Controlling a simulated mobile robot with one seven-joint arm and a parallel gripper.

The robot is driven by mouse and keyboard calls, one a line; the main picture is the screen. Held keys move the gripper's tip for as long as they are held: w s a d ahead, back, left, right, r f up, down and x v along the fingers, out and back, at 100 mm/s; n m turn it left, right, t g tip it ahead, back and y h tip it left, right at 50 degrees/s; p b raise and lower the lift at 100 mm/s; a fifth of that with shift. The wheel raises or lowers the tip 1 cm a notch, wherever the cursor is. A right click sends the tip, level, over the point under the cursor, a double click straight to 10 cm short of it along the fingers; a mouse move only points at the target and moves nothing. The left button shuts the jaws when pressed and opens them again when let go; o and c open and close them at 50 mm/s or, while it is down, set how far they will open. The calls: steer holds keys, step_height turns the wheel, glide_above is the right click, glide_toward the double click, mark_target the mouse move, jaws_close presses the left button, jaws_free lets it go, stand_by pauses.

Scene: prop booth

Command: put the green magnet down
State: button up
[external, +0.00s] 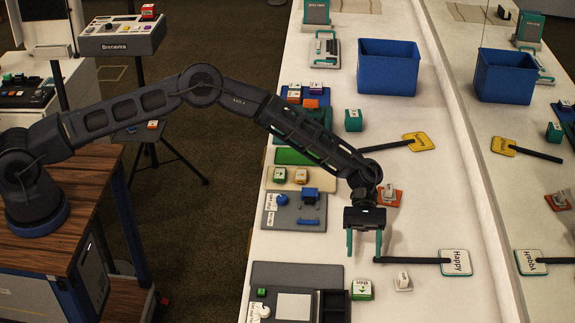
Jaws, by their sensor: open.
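My gripper (364,248) hangs over the white counter with its two teal fingers pointing down and apart. I see nothing between them. A small green-and-white block (361,290) sits on the counter just in front of the gripper, apart from the fingers. A darker green block (353,121) stands farther back, before the blue bin. I cannot tell which of these is the green magnet.
A paddle reading "Happy" (455,262) lies right of the gripper, near a white-handled stamp-like piece (403,282). An orange-based piece (389,196) and a yellow paddle (418,141) lie behind. A blue bin (387,72) stands at the back. A mirror (520,200) borders the right side.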

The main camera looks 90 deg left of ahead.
mark_target(362, 286)
steer(key=x, duration=0.8)
steer(key=shift+s+d+f, duration=0.2)
steer(key=shift+d, duration=0.15)
steer(key=c, duration=0.8)
steer(key=shift+r, duration=0.15)
